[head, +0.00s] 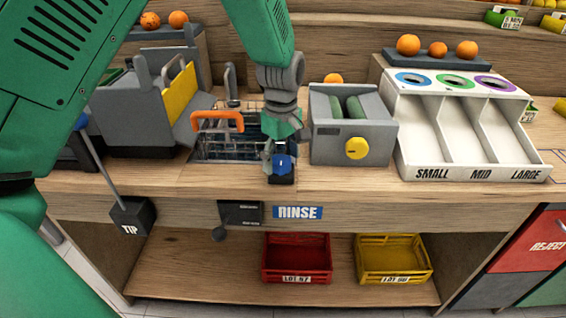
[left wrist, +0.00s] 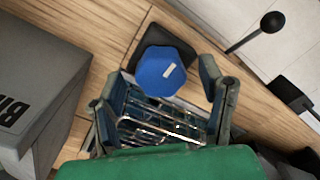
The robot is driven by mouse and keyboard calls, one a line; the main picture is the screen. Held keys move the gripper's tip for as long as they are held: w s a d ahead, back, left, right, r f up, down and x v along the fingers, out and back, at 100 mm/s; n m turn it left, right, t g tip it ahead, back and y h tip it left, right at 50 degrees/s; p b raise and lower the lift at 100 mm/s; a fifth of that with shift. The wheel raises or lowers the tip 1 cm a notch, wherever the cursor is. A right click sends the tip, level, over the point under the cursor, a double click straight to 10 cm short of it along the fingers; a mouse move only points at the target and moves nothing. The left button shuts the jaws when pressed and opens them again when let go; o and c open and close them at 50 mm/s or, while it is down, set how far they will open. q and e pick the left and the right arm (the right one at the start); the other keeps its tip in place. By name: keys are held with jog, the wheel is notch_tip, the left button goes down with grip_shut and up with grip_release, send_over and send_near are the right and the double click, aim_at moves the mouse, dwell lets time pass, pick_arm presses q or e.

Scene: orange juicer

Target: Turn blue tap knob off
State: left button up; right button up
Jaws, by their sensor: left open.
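The blue tap knob (head: 283,163) sits on a small dark base at the counter's front edge, above the RINSE label (head: 297,212). In the left wrist view the knob (left wrist: 161,72) is a blue faceted cap with a pale mark on top, on a black base (left wrist: 146,44). My left gripper (head: 275,150) is just behind and above the knob in the head view. In the left wrist view its fingers (left wrist: 165,88) are spread, with the knob just beyond and between their tips; contact cannot be told. My right gripper is not in view.
A wire basket (head: 235,147) with an orange handle lies left of the knob. A black lever (head: 219,234) juts below the counter edge. The white size sorter (head: 425,135) is farther right.

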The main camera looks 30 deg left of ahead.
pick_arm(q)
jog(key=shift+a+f, duration=0.3)
jog(key=shift+f, duration=0.3)
jog(key=shift+d, duration=0.15)
jog(key=shift+d+r, duration=0.1)
jog(key=shift+d, duration=0.05)
jog(key=c, duration=1.2)
jog(key=shift+o, duration=0.2)
